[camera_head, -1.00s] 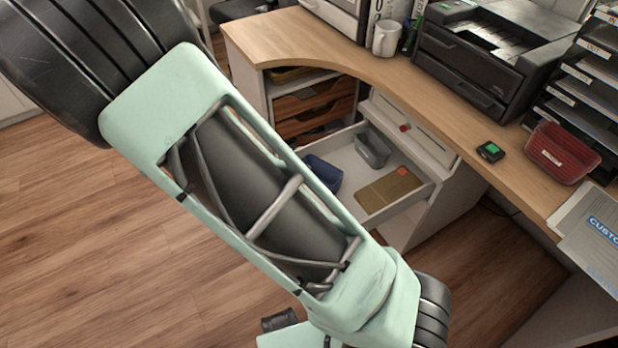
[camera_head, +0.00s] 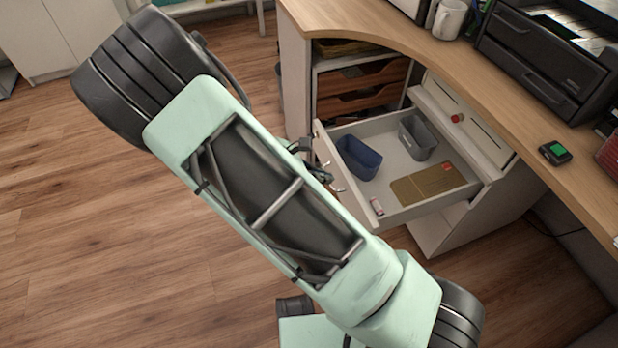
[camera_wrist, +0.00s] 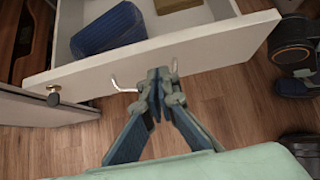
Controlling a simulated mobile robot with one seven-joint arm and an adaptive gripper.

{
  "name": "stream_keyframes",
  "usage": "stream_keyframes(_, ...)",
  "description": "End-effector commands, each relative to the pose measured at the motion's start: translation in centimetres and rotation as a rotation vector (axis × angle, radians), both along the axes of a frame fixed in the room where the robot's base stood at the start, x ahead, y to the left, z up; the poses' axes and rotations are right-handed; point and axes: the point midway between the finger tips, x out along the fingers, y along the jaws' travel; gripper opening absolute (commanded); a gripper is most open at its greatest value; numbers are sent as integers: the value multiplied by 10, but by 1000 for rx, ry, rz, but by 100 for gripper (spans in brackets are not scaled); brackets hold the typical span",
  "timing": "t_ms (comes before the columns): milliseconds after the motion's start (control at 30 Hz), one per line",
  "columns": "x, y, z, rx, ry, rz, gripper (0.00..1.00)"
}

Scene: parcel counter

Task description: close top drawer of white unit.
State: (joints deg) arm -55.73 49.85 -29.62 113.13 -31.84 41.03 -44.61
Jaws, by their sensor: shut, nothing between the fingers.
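The white unit (camera_head: 437,232) stands under the wooden counter with a drawer (camera_head: 398,211) pulled well out. In the wrist view, the drawer's white front (camera_wrist: 215,50) lies across the picture, with a bent metal handle (camera_wrist: 122,87). My gripper (camera_wrist: 160,78) is shut and empty, at the front by the handle; contact is unclear.
A panel with a red knob (camera_head: 458,118) is above the open drawer. Brown wooden drawers (camera_head: 362,88) are to the left. Floor in front is clear.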

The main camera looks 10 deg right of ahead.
Motion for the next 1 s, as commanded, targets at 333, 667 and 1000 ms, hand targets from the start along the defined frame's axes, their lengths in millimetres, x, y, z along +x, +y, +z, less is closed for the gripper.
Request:
stream_keyframes(333,7,-25,1,1,0,1,0)
stream_keyframes(667,7,-25,2,1,-1,0,0)
stream_keyframes(1000,16,-61,3,0,-1,-6,0)
